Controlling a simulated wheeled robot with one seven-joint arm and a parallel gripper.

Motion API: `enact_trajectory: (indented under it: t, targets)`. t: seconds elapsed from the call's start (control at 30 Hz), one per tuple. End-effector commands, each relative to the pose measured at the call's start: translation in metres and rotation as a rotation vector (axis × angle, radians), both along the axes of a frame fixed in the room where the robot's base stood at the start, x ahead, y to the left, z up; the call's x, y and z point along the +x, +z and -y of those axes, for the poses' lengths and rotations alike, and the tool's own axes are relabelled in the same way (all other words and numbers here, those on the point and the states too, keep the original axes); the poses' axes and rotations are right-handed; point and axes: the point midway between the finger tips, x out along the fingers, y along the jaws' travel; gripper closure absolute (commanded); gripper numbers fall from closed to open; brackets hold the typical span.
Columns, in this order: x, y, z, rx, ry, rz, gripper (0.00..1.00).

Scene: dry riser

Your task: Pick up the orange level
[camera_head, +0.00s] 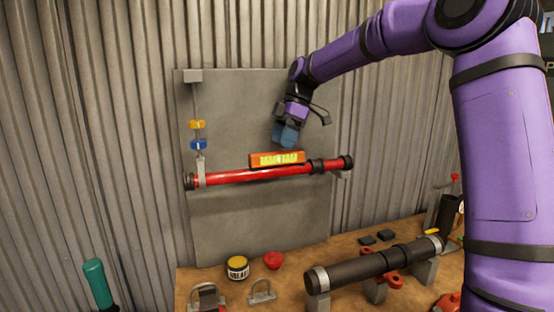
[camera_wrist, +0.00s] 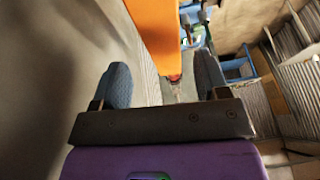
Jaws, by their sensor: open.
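The orange level (camera_head: 277,159) rests along the top of a red pipe in front of a grey panel in the head view. It has a yellow-green marked face. My gripper (camera_head: 286,134) has blue fingertips and hangs just above the level, near its middle. In the wrist view the level (camera_wrist: 156,35) shows as an orange bar in the upper middle, beyond and between the two blue fingertips of my gripper (camera_wrist: 162,85). The jaws are apart and hold nothing. Whether a fingertip touches the level is unclear.
The red pipe (camera_head: 240,176) is held on brackets against the grey panel (camera_head: 250,225). Yellow and blue tags (camera_head: 198,134) hang at the left. Below, a wooden bench (camera_head: 215,270) carries a dark pipe (camera_head: 375,265), a grease tin (camera_head: 237,267) and a red item (camera_head: 273,260).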

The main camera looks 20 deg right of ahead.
Motion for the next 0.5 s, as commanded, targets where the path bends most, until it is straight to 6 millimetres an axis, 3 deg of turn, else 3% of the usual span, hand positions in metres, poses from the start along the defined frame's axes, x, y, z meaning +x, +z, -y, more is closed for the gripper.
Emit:
enact_trajectory:
  t: [0.3,0.5]
  targets:
    - [-0.008,-0.035,-0.015,0.0,0.001,-0.003,0.32]
    - [-0.008,-0.047,-0.02,0.0,0.0,-0.001,0.32]
